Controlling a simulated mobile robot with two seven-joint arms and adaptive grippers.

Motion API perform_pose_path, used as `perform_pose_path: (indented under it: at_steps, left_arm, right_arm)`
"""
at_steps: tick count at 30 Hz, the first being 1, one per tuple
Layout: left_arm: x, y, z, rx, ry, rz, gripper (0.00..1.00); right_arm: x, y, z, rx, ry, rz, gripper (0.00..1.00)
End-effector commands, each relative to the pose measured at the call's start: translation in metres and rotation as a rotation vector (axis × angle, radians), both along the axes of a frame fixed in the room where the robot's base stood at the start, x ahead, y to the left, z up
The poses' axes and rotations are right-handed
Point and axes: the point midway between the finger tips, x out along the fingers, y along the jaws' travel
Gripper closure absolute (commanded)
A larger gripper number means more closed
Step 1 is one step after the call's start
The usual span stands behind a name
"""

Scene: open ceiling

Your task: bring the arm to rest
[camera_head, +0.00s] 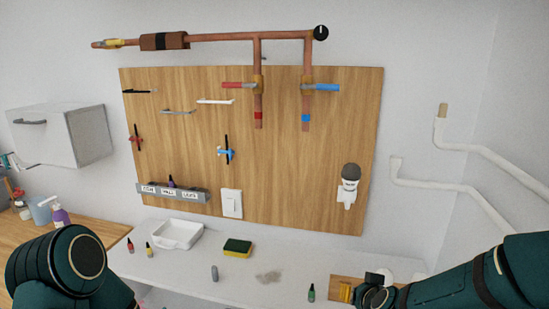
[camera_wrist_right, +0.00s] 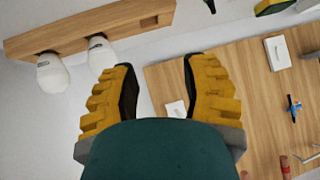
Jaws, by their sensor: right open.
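My right arm (camera_head: 450,285) is dark teal and reaches in from the lower right of the head view, over the white counter. Its yellow-fingered gripper (camera_head: 346,292) is low, near a wooden block at the counter's right end. In the right wrist view the gripper (camera_wrist_right: 158,92) is open, its two ribbed fingers wide apart with nothing held between them. My left arm (camera_head: 68,262) shows only as thick teal links at the lower left; its gripper is out of view.
A wooden holder (camera_wrist_right: 100,28) with two white bulbs (camera_wrist_right: 52,72) is close to the right gripper. A wooden wall board (camera_head: 290,180) carries pipes, valves, a switch (camera_head: 231,203) and a lamp fitting (camera_head: 349,185). The counter holds a white tray (camera_head: 177,234), sponge (camera_head: 237,248) and small bottles.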

Motion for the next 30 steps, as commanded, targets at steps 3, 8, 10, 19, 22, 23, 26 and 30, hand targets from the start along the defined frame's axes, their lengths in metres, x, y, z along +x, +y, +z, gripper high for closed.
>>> perform_pose_path:
  at_steps: [3, 8, 10, 19, 22, 23, 26, 30]
  left_arm:
    - [-0.001, 0.000, -0.013, 0.002, 0.002, 0.000, 0.00]
    - [-0.002, -0.001, -0.026, 0.003, 0.005, -0.002, 0.00]
    - [-0.002, -0.001, -0.031, 0.003, 0.007, -0.003, 0.00]
    - [-0.003, -0.002, -0.042, 0.005, 0.008, -0.005, 0.00]
    - [-0.003, -0.002, -0.042, 0.005, 0.008, -0.005, 0.00]
    - [-0.003, -0.002, -0.042, 0.005, 0.008, -0.005, 0.00]
    - [-0.003, -0.002, -0.042, 0.005, 0.008, -0.005, 0.00]
    - [-0.003, -0.002, -0.042, 0.004, 0.008, -0.005, 0.00]
  right_arm:
    - [-0.031, 0.028, -0.082, 0.068, 0.158, 0.055, 0.55]
    - [-0.088, 0.062, -0.170, 0.156, 0.372, 0.108, 0.55]
    - [-0.115, 0.075, -0.200, 0.190, 0.460, 0.125, 0.55]
    - [-0.192, 0.101, -0.263, 0.268, 0.694, 0.155, 0.55]
    - [-0.197, 0.103, -0.265, 0.273, 0.708, 0.156, 0.55]
    - [-0.197, 0.103, -0.265, 0.273, 0.708, 0.156, 0.55]
    - [-0.197, 0.103, -0.265, 0.273, 0.707, 0.155, 0.55]
    - [-0.196, 0.103, -0.264, 0.273, 0.706, 0.155, 0.55]
